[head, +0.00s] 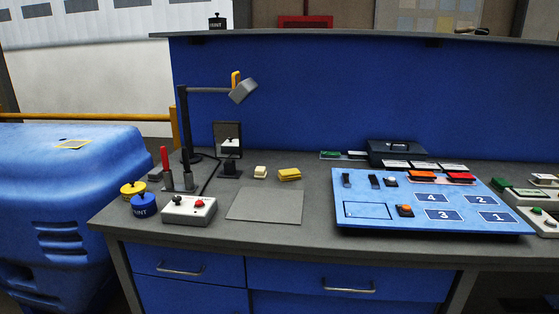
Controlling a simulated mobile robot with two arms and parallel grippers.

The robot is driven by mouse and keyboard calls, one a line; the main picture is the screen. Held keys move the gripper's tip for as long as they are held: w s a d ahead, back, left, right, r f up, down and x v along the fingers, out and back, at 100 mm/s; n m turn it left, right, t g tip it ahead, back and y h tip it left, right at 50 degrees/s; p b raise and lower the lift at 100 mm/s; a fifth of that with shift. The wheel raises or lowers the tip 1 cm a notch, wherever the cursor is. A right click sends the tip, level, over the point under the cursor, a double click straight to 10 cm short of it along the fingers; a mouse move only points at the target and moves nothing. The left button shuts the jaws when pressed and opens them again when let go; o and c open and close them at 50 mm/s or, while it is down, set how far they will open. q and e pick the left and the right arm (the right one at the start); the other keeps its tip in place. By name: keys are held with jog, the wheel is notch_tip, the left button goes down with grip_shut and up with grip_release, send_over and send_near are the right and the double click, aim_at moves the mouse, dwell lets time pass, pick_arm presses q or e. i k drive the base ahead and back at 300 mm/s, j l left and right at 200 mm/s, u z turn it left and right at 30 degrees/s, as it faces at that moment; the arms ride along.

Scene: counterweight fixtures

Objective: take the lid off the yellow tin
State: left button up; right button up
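The yellow tin (133,194) stands at the left end of the grey workbench, near its edge. Its top looks yellow with a small dark knob, so a lid appears to be on it. A blue tin (143,207) with white lettering stands just in front and to the right, partly covering the yellow tin. Neither of my grippers shows in the head view.
A control box (188,210) with a red button is right of the tins. Red- and black-handled tools (166,170) stand behind it, by a desk lamp (241,91). A grey mat (266,204) lies bare mid-bench. A blue panel (383,204) fills the right.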

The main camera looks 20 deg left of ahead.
aim_at(133, 187)
jog(key=u, duration=1.75)
jog(key=i+l, duration=0.1)
jog(key=i+l+u, duration=0.1)
jog(key=l+u, duration=0.2)
jog(key=i+l+u, duration=0.1)
jog(key=l+u, duration=0.45)
jog(key=i, duration=0.05)
